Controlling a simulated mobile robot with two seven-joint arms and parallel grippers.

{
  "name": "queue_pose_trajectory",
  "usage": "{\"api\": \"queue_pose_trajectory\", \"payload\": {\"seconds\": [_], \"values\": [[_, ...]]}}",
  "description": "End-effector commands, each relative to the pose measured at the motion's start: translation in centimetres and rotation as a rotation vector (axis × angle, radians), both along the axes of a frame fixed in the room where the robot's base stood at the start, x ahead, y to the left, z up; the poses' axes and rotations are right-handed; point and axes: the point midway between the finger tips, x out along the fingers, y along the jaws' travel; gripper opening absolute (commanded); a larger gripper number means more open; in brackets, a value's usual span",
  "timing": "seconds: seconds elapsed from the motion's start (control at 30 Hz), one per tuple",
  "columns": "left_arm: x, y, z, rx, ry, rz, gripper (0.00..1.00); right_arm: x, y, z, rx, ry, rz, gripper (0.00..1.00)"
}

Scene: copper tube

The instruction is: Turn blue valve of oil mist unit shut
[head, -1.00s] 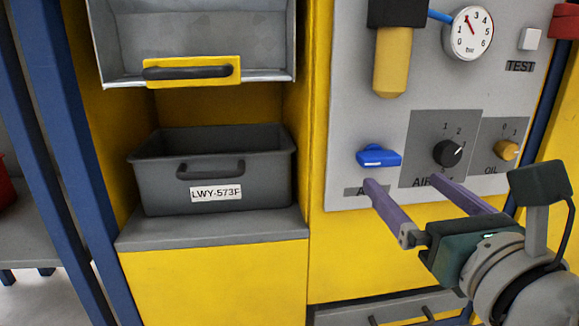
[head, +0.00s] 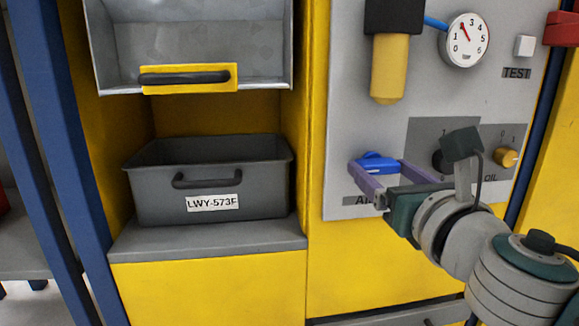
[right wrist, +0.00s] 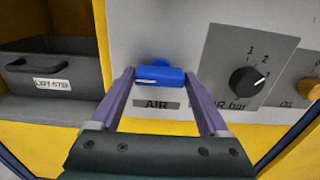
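The blue valve (head: 376,162) sits on the grey panel above the "AIR" label, and its handle lies roughly horizontal. It also shows in the right wrist view (right wrist: 160,77). My right gripper (head: 379,167) is open, with one purple finger on each side of the valve. In the right wrist view the fingertips of my right gripper (right wrist: 160,73) flank the handle's two ends. A narrow gap shows on the left; I cannot tell whether the right finger touches the handle. My left gripper is not in view.
A black "AIR bar" knob (right wrist: 249,82) is right of the valve, partly hidden by my arm in the head view. A yellow oil knob (head: 505,157) is farther right. A yellow-bowled filter (head: 389,70) hangs above. A grey bin (head: 210,180) stands left.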

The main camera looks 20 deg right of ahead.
Motion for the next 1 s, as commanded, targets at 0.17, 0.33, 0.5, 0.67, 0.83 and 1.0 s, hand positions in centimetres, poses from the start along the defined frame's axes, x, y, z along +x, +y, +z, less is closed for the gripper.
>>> {"api": "queue_pose_trajectory", "payload": {"seconds": [0.17,0.33,0.5,0.67,0.83,1.0], "values": [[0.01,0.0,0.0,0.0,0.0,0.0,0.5,-0.02,0.0,-0.01,0.0,0.0,0.0,0.57],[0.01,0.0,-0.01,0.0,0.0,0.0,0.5,-0.02,0.0,-0.01,0.001,0.0,0.0,0.38],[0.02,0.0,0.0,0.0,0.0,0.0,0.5,-0.02,0.0,-0.02,0.001,0.0,0.0,0.19],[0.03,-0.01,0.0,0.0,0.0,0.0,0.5,-0.02,-0.01,-0.01,0.008,-0.002,-0.001,0.19],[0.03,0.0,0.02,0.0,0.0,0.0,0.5,-0.02,0.0,-0.01,0.05,-0.012,-0.001,0.19],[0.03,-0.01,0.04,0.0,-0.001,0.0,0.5,-0.02,0.0,-0.01,0.144,-0.035,-0.001,0.19]]}}
